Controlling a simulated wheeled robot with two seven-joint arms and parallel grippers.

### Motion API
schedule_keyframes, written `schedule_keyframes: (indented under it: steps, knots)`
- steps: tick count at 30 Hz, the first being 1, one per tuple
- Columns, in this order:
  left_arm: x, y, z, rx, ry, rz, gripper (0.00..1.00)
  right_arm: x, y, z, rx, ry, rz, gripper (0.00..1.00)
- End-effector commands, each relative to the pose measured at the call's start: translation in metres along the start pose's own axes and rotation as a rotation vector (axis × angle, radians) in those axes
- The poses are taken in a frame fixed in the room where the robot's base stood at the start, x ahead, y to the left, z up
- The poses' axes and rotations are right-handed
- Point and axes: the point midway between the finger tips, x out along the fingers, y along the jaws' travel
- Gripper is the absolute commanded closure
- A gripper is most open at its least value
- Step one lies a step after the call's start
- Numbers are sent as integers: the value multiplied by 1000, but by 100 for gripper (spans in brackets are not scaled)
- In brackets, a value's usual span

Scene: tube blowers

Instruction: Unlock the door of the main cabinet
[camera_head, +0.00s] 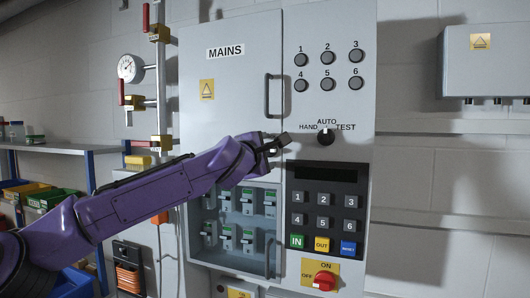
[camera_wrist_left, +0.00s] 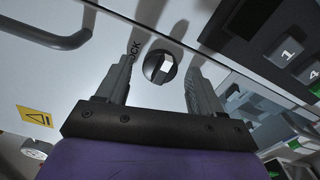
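The main cabinet's grey door (camera_head: 228,115) is labelled MAINS and looks shut, with a dark bar handle (camera_head: 274,96) on its right edge. The handle also shows in the left wrist view (camera_wrist_left: 48,34). A round black lock knob (camera_wrist_left: 157,66) with a white mark sits beside partly hidden lettering ending in "OCK". My left gripper (camera_head: 275,143) is at the door's right edge and hides the knob in the head view. In the left wrist view the gripper (camera_wrist_left: 159,74) is open, one finger on each side of the knob, with gaps visible. My right gripper is out of view.
Right of the door are several round buttons (camera_head: 328,71), a HAND/AUTO/TEST selector (camera_head: 326,137), a keypad (camera_head: 323,215) and a red switch (camera_head: 325,281). A windowed breaker compartment (camera_head: 206,263) lies below the arm. Pipes with a gauge (camera_head: 130,68) stand left.

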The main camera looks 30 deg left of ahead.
Motion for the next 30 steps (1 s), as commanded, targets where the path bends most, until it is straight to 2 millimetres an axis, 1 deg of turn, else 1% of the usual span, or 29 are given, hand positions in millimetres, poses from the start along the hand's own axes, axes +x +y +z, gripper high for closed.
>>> schedule_keyframes:
  steps: [3,5,8,12,15,18,22,30]
  knots:
    - [-1,0,0,-1,0,1,33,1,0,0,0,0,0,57]
    - [-6,-1,0,-1,-2,2,33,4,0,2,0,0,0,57]
    - [-23,-3,-1,-2,-3,5,33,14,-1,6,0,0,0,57]
    - [-57,-6,-2,-5,-3,2,33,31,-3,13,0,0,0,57]
    - [-79,-6,-2,-4,-3,1,33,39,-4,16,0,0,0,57]
    - [-95,-3,-1,-2,-2,1,33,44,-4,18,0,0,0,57]
    - [-105,-1,-1,0,-1,0,33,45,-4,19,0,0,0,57]
    - [-105,0,0,0,0,0,33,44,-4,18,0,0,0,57]
